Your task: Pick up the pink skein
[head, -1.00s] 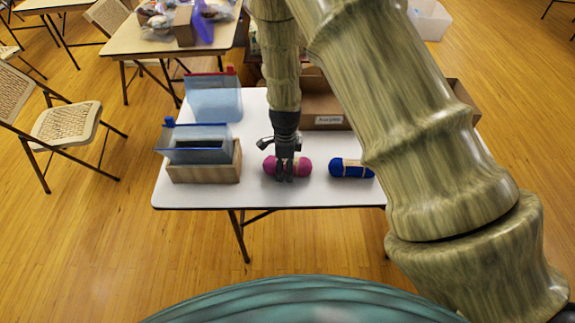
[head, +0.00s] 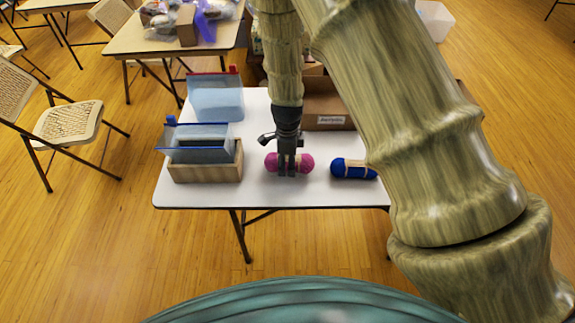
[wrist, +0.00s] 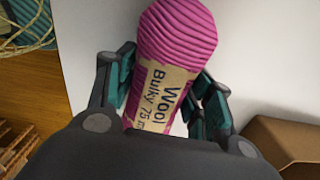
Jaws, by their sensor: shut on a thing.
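The pink skein (head: 305,163) lies on the white table (head: 230,195), with my gripper (head: 287,170) over its middle. In the wrist view the pink skein (wrist: 178,40) runs between my two fingers, and its paper band reads "Wool Bulky 75". My gripper (wrist: 165,95) is shut on the skein, one finger on each side of it. In the head view the fingers hide the skein's middle. I cannot tell whether the skein is clear of the table top.
A blue skein (head: 350,168) lies to the right of the pink one. A wooden box (head: 205,173) with a blue-clear pouch (head: 200,150) stands left. A larger pouch (head: 215,97) is behind it. A labelled cardboard box (head: 325,115) stands at the back.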

